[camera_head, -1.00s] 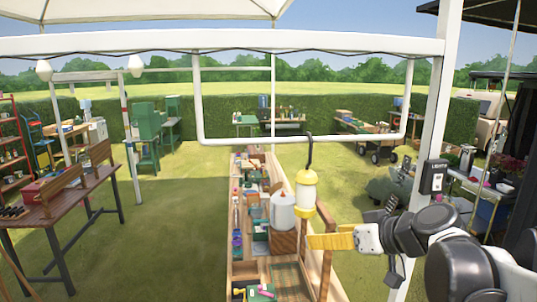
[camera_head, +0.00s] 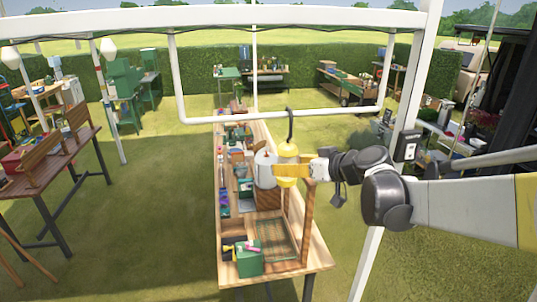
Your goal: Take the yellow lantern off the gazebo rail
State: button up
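The yellow lantern (camera_head: 288,150) has a pale body with yellow top and bottom parts. It hangs upright by a dark hook (camera_head: 291,124) from the white gazebo rail (camera_head: 335,111). My gripper (camera_head: 297,168), with yellow fingers, comes in from the right at the height of the lantern's lower part. The fingers overlap the lantern in the picture. I cannot tell whether they are closed on it, around it or only beside it.
A white gazebo post (camera_head: 372,262) stands right, under my arm. Another wooden table (camera_head: 50,172) stands left. Grass between is clear.

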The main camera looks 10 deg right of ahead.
jog(key=shift+x, duration=1.2)
jog(key=shift+s+d, duration=0.15)
jog(key=shift+c, duration=0.5)
jog(key=c, duration=1.4)
jog(key=shift+r, duration=0.1)
